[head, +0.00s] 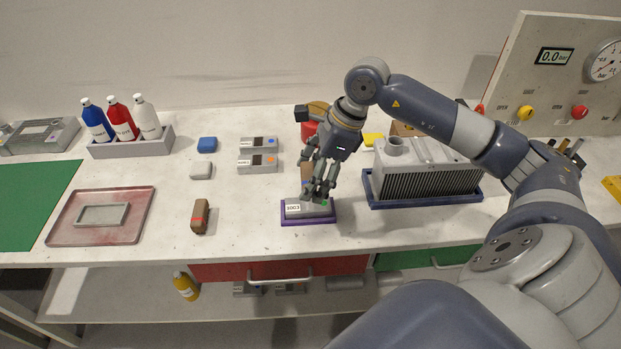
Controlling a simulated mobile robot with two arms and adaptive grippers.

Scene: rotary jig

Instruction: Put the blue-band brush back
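I cannot make out a blue band on any brush in the head view. A brown block with a red band (200,216), perhaps a brush, lies on the table left of centre. Several small handled items (566,149) stand at the far right, too small to tell apart. My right gripper (318,193) points down over a grey block labelled S003 (295,208) in a purple tray (308,222). Its fingers overlap the block, and I cannot tell whether they touch or grip anything. A brown piece (307,172) shows partly behind the fingers. My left gripper is out of view.
A finned metal radiator (425,180) sits in a blue tray (425,202) right of the gripper. Grey boxes (258,163), a blue block (207,144), a bottle rack (133,148) and a reddish tray (68,232) stand left. The front table strip between the brown block and purple tray is clear.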

